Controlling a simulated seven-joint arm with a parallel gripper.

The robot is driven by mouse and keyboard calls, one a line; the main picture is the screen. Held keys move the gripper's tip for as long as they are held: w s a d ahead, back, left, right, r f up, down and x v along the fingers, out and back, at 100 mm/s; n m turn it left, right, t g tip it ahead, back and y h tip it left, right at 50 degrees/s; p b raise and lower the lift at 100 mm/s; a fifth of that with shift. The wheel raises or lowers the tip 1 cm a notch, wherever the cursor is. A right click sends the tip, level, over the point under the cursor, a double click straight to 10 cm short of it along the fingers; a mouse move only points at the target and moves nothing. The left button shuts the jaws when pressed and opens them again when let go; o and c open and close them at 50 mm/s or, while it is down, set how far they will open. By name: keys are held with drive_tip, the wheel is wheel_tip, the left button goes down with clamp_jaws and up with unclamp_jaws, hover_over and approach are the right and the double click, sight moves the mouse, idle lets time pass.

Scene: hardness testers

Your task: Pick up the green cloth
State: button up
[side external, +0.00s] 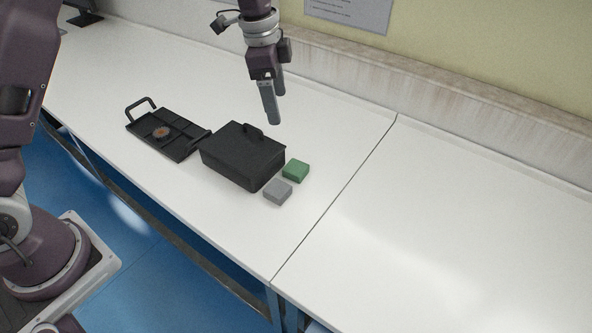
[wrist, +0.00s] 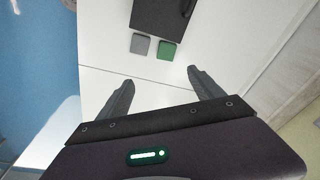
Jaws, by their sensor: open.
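The green cloth (side external: 295,171) is a small, flat, square-looking block on the white table, close to the right end of a black lidded box. It also shows in the wrist view (wrist: 168,50), ahead of my fingertips and a little right of the middle. My gripper (side external: 273,120) is above the table, behind the black box in the side external view. In the wrist view its two fingers (wrist: 161,76) are spread apart with nothing between them. The gripper is open, empty and apart from the cloth.
A grey block (side external: 278,190) lies beside the green cloth. The black lidded box (side external: 243,156) has a handle on top. A black tray (side external: 167,134) with a raised handle and an orange-brown round spot stands left of it. The right table section (side external: 450,220) is clear, past a seam.

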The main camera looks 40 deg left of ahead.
sight(296, 167)
drive_tip(key=w+f+m, duration=0.1)
drive_tip(key=f, duration=0.3)
drive_tip(key=w+d+f+m, duration=0.1)
drive_tip(key=w+f+m, duration=0.1)
drive_tip(key=f, duration=0.3)
drive_tip(key=w+f+m+g+y, duration=0.1)
drive_tip(key=f, duration=0.4)
drive_tip(key=shift+w+d+f+m, duration=0.15)
drive_tip(key=shift+w+d+m, duration=0.1)
drive_tip(key=shift+w+m, duration=0.15)
wheel_tip(296, 167, down, 8)
drive_tip(key=shift+f, duration=0.1)
drive_tip(key=c, duration=1.4)
wheel_tip(296, 167, up, 10)
drive_tip(key=shift+r, duration=0.1)
